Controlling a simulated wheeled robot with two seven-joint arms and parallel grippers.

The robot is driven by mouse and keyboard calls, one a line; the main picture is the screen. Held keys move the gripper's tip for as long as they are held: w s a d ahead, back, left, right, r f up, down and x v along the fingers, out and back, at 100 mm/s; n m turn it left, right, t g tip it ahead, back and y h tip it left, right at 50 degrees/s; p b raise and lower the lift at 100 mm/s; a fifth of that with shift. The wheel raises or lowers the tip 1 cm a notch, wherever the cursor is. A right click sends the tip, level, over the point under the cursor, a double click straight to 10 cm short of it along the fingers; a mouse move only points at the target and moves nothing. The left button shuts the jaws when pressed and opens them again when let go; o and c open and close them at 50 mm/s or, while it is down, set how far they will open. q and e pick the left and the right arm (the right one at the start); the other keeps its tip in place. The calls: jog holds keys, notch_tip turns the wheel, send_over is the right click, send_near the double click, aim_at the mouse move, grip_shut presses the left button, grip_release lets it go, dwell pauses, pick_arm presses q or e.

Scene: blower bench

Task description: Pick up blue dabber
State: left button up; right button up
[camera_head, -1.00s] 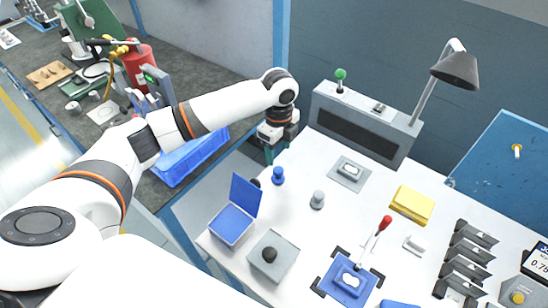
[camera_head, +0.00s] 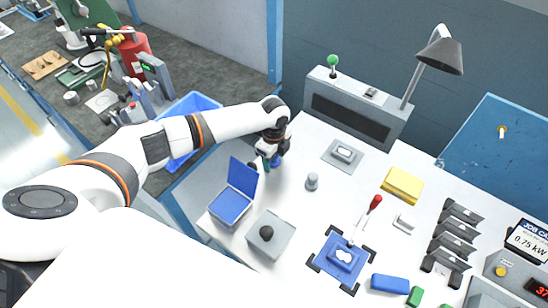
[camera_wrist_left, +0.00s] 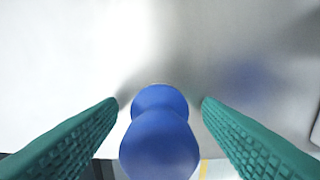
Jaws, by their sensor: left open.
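The blue dabber (camera_head: 277,160) stands on the white bench near its far left edge, partly hidden by my left gripper (camera_head: 268,163) in the head view. In the left wrist view, the blue dabber (camera_wrist_left: 159,145) shows its rounded knob and narrower neck between the two green ribbed fingers of my left gripper (camera_wrist_left: 160,108). The fingers are open, one on each side of it, with a gap visible on both sides. My right gripper is not in view.
A blue open-lidded box (camera_head: 231,207) stands just in front of the gripper. A grey dabber (camera_head: 312,182) stands to the right, and a grey block with a dark knob (camera_head: 269,242) in front. A blue crate (camera_head: 187,112) lies behind my left arm.

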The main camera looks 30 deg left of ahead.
pick_arm(q)
jog(key=c, duration=1.1)
jog(key=shift+r, duration=0.1)
notch_tip(320, 180, up, 10)
jog(key=shift+f+b, duration=0.1)
jog(key=shift+b, duration=0.55)
jog(key=shift+o, duration=1.2)
jog(key=shift+c, duration=0.5)
